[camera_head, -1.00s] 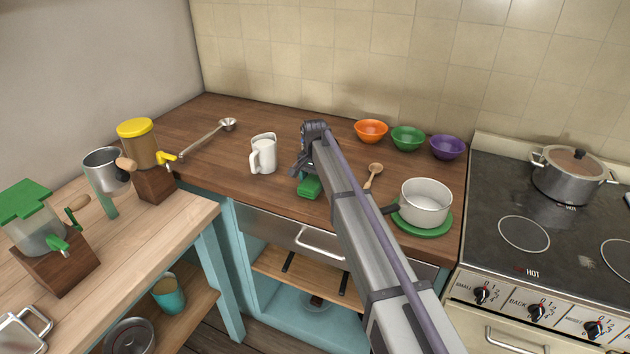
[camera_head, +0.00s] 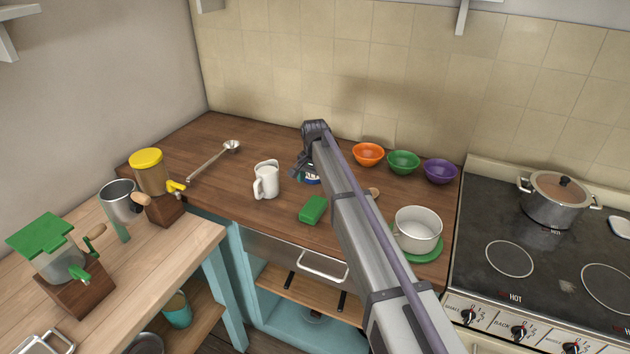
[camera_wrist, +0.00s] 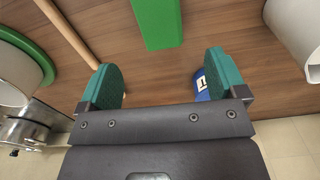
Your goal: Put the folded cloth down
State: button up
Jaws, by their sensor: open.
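The folded cloth (camera_head: 313,209) is a small green block lying flat on the brown wooden counter (camera_head: 225,188), near its front edge, to the right of the white mug. In the wrist view the cloth (camera_wrist: 157,22) is at the top middle, beyond the fingertips and apart from them. My gripper (camera_head: 303,168) is over the counter behind the cloth, partly hidden by my arm.
A small blue-and-white item (camera_head: 313,175) stands close by my gripper. The white mug (camera_head: 266,180) is left of the cloth. A white saucepan (camera_head: 417,229) sits on a green plate at right. Orange (camera_head: 368,154), green and purple bowls line the back. Counter at left is mostly clear.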

jog(key=shift+r, duration=0.8)
jog(key=s+d+n, duration=0.2)
jog(key=s+d, duration=0.6)
jog(key=s, duration=0.4)
jog(key=s+d+n, duration=0.1)
jog(key=s+d, duration=0.6)
jog(key=s, duration=0.6)
jog(key=s+d+n, duration=0.2)
jog(key=s+d, duration=0.6)
jog(key=s, duration=0.4)
jog(key=shift+w+f+b, duration=0.15)
jog(key=shift+f+b, duration=2.35)
jog(key=shift+f, duration=0.15)
jog(key=shift+o, duration=0.3)
